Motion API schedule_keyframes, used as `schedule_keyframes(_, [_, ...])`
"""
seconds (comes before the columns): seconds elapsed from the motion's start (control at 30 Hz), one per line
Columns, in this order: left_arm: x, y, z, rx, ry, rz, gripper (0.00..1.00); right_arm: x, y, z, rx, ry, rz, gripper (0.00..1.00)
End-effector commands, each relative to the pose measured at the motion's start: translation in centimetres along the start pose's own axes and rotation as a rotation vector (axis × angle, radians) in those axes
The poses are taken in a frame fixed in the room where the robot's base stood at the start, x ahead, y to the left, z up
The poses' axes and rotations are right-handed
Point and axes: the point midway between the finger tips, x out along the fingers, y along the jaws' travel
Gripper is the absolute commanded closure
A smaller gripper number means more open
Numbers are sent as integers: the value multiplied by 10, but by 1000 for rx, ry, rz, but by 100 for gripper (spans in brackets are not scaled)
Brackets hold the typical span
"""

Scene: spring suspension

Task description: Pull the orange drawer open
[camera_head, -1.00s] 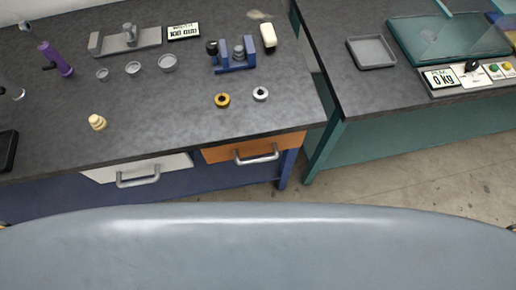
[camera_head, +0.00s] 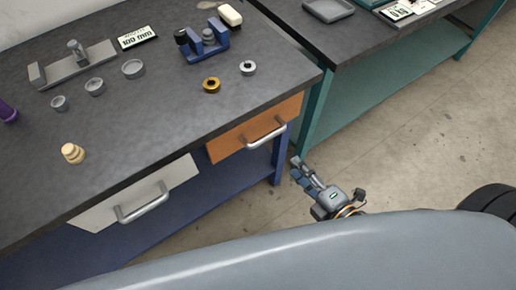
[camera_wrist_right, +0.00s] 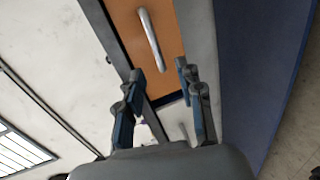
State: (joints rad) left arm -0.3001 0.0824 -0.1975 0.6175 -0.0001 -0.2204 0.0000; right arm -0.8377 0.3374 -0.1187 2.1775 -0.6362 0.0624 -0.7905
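The orange drawer (camera_head: 230,142) is set in the front of the dark-topped workbench, at its right end, and looks shut. Its silver bar handle (camera_head: 266,137) is free. In the right wrist view the orange drawer (camera_wrist_right: 174,50) and its handle (camera_wrist_right: 151,40) lie beyond the fingers. My right gripper (camera_head: 298,168) is right of and below the drawer, in front of the blue bench leg, apart from the handle. In the right wrist view its two fingers (camera_wrist_right: 160,82) are spread with nothing between them. My left gripper is not in view.
A white drawer (camera_head: 138,193) with its own handle is left of the orange one. The blue bench leg (camera_head: 280,160) stands close by my right gripper. The bench top (camera_head: 150,110) holds several rings and fixtures. A teal bench (camera_head: 365,85) stands at the right.

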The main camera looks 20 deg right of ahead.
Motion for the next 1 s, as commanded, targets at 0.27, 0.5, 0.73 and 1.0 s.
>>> schedule_keyframes(0.27, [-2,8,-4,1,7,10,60,17,12,-3,-26,10,23,63])
schedule_keyframes(0.5, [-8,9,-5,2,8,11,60,60,13,-2,-26,8,23,63])
schedule_keyframes(0.73, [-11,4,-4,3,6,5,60,102,13,-3,-23,8,22,63])
schedule_keyframes(1.0, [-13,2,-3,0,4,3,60,133,12,-3,-21,8,20,63])
